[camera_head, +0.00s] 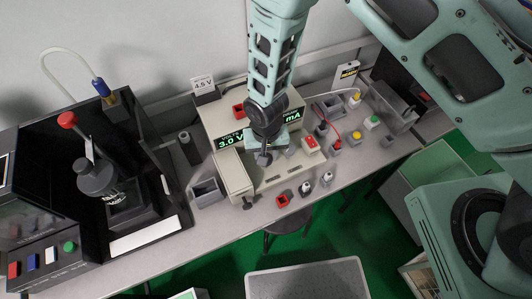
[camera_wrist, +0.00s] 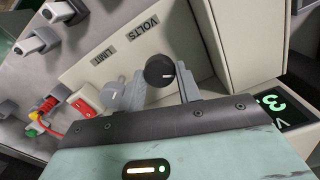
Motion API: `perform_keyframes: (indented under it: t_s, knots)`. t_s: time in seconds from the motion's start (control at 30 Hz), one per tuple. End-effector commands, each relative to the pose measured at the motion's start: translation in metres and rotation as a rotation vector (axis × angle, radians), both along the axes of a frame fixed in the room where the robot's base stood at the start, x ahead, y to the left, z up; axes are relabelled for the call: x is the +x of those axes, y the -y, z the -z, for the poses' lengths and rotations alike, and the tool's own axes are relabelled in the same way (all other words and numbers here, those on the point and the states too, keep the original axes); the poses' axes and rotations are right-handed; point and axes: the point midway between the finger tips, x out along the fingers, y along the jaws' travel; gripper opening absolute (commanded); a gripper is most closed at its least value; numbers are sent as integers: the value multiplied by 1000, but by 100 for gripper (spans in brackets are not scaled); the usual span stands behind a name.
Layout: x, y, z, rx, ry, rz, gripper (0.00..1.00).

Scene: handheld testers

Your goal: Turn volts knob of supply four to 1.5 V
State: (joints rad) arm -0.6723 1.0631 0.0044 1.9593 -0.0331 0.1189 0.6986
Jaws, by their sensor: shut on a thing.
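The power supply (camera_head: 240,176) is a beige box on the bench in the head view. Its green display (camera_head: 230,141) appears to read 3.0 V, and a second readout (camera_head: 293,115) shows mA. In the wrist view, the black volts knob (camera_wrist: 159,70) has a white pointer line and sits below the VOLTS label (camera_wrist: 143,27). My gripper (camera_head: 264,158) is shut on this knob, with one grey finger on each side. In the head view my gripper hides the knob. I cannot read a supply number.
A LIMIT label (camera_wrist: 102,58) and a red switch (camera_wrist: 87,107) are beside the knob. Small parts and a red lead (camera_head: 326,118) lie to the right. A dark open cabinet (camera_head: 150,165) stands at the left.

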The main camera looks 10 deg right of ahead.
Motion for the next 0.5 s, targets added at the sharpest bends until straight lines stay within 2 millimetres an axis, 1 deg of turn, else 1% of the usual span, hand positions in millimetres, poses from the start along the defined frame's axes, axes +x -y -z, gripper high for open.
perform_keyframes:
  t_s: [0.27, 0.5]
  knots:
    - [0, 0, 1, 0, -1, -139, 11]
    - [0, -1, 2, 1, 0, -353, 11]
